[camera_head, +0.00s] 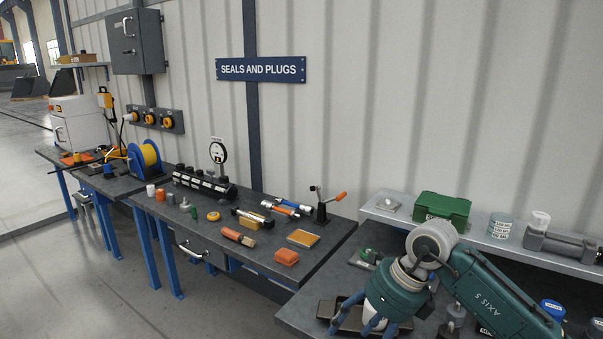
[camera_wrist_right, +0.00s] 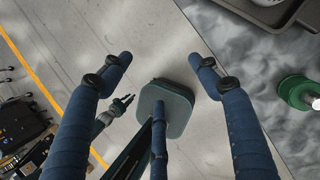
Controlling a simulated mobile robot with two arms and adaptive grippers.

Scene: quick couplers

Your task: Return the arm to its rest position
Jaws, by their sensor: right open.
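My right gripper (camera_head: 366,318) comes in from the right in the head view, over the near edge of the right bench, fingers pointing down. In the right wrist view its blue fingers (camera_wrist_right: 160,72) are spread wide with nothing between them; bare floor and part of my base show beyond. A small green and dark hand, apparently my left gripper (camera_wrist_right: 122,106), shows far below in the wrist view, too small to read its fingers. No left arm shows in the head view.
The right bench (camera_head: 292,316) holds a dark tray (camera_head: 350,318) beneath my right gripper. A raised shelf (camera_head: 482,241) behind carries a green case (camera_head: 441,208) and a grey vise-like tool (camera_head: 560,244). The left bench (camera_head: 206,236) holds several fittings. Floor in front of it is clear.

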